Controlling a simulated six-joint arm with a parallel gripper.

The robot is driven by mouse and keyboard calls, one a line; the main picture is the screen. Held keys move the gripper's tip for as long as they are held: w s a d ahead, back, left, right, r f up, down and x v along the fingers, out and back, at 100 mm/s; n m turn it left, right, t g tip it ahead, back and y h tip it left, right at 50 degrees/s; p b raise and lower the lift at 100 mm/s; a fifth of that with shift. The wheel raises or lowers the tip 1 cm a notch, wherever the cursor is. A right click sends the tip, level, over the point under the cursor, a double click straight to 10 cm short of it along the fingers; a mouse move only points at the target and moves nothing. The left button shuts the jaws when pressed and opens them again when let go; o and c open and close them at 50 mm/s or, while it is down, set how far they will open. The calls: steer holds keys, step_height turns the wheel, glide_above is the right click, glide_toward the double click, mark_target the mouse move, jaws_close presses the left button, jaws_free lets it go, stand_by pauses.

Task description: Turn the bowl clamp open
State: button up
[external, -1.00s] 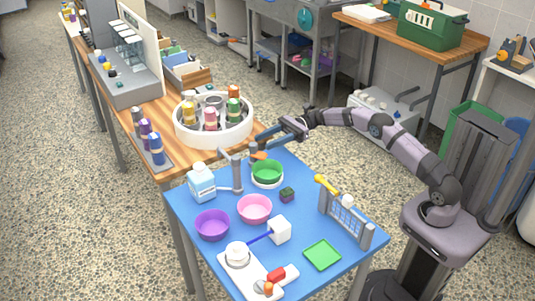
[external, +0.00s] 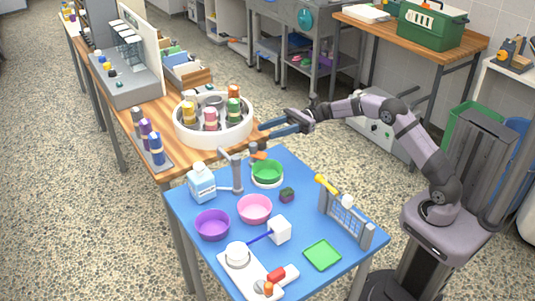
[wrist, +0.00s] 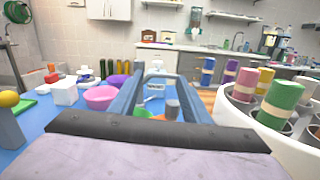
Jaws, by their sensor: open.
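The bowl clamp appears to be the small grey post with an orange part (external: 258,154) at the blue table's back edge, just behind the green bowl (external: 267,171). The bowl sits in a white ring. I cannot tell how the clamp is turned. My gripper (external: 262,131) is open and empty, with its blue fingers pointing left, above and behind the clamp and apart from it. In the wrist view my fingers (wrist: 159,78) are spread, and an orange part (wrist: 172,108) shows low between them.
A white round carousel of jars (external: 213,130) stands close to my fingertips. A grey tap-like post (external: 236,172) and a blue-white bottle (external: 201,183) stand on the blue table. Pink (external: 255,209) and purple (external: 212,225) bowls are nearer the front. A grey rack (external: 347,218) stands at right.

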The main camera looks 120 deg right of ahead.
mark_target(253, 148)
steer(key=f+m+h, duration=0.1)
steer(key=f, duration=0.1)
steer(key=s+f+m+h, duration=0.1)
steer(key=f+h, duration=0.1)
steer(key=f+m+g+h, duration=0.1)
steer(key=f, duration=0.2)
steer(key=shift+s+d, duration=0.15)
steer(key=shift+d, duration=0.2)
steer(key=shift+d+f+n+h, duration=0.1)
steer(key=shift+d+n+h, duration=0.2)
steer(key=shift+n, duration=0.1)
steer(key=shift+p+x, duration=0.3)
steer(key=shift+x, duration=3.3)
steer(key=c, duration=1)
steer(key=shift+c, duration=0.2)
